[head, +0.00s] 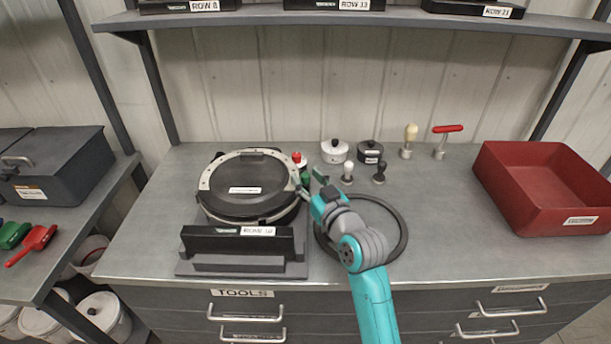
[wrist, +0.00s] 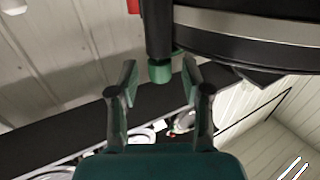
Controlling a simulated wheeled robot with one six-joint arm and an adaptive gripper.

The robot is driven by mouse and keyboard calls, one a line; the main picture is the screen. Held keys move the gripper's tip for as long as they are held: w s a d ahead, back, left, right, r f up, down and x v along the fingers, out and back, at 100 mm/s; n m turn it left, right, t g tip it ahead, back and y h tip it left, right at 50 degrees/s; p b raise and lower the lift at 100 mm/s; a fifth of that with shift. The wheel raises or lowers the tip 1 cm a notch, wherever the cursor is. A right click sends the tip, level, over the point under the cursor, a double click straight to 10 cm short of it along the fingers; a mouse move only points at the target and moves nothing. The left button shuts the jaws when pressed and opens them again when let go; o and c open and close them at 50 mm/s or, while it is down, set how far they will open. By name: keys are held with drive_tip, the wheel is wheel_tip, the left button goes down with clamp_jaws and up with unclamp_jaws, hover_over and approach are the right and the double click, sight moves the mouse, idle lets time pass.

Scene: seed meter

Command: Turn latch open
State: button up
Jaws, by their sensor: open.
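The seed meter (head: 250,185) stands on the bench, a round black lid inside a pale ring, with a label "ROW 10" on the block (head: 238,240) in front. A red knob (head: 297,158) and a green part show at its right side. In the wrist view, a dark post with a green end (wrist: 160,72), which looks like the latch, lies between the open fingers of my gripper (wrist: 160,80). Gaps appear on both sides, and I cannot tell if either finger touches it. In the head view my gripper (head: 310,184) is beside the meter's right side.
A dark ring (head: 402,232) lies on the bench around my wrist's place. Small pots (head: 334,151) and hand tools (head: 408,142) stand behind. A red tray (head: 545,188) is at the right. A shelf (head: 360,17) runs overhead. The bench is clear at right front.

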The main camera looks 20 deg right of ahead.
drive_tip(key=shift+w+a, duration=0.15)
drive_tip(key=shift+w, duration=0.6)
clamp_jaws()
drive_tip(key=shift+f+m+h, duration=0.15)
drive_tip(key=shift+m+h, duration=1.15)
drive_tip(key=shift+h, duration=0.7)
drive_tip(key=shift+m+h, duration=1)
drive_tip(key=shift+h, duration=0.6)
unclamp_jaws()
